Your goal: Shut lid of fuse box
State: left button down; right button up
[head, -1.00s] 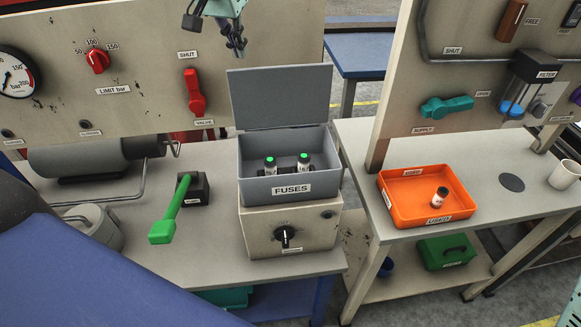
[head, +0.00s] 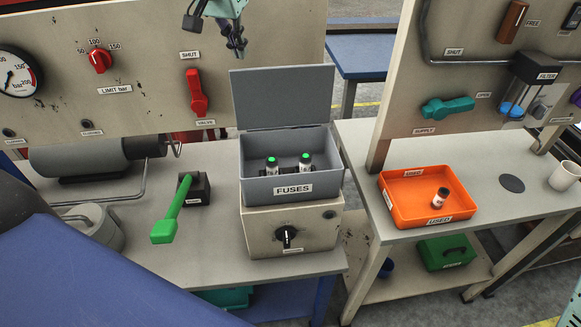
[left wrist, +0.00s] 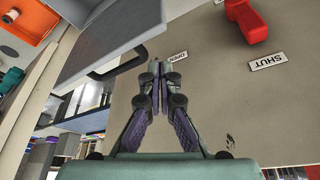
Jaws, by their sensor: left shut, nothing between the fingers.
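The fuse box (head: 292,185) is grey, labelled FUSES, and stands on a beige base with a dark knob. Its grey lid (head: 283,97) stands open and upright at the back edge. Two fuses with green tops (head: 305,161) sit upright inside. My left gripper (head: 238,50) is above and behind the lid's top left corner, in front of the panel, apart from the lid. In the left wrist view its fingers (left wrist: 158,66) are together and empty. A grey plate at upper left there seems to be the lid (left wrist: 105,35). My right gripper is not in view.
A red valve handle (head: 197,92) is on the panel left of the lid. A green-handled lever (head: 176,212) stands left of the box. An orange tray (head: 398,213) with one dark-capped fuse (head: 441,198) is on the right bench. The space above the box is clear.

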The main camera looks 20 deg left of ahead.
aim_at(242, 74)
pick_arm(q)
jog(key=shift+d+f+b, duration=0.1)
jog(key=shift+f+b, duration=1.05)
jog(key=shift+f, duration=1.95)
jog(key=shift+w+f, duration=0.1)
jog(key=shift+f, duration=0.1)
jog(key=s+d+b, duration=0.2)
jog(key=s+d, duration=0.1)
jog(key=s, duration=0.3)
jog(key=shift+d, duration=0.35)
jog(key=shift+s, duration=0.1)
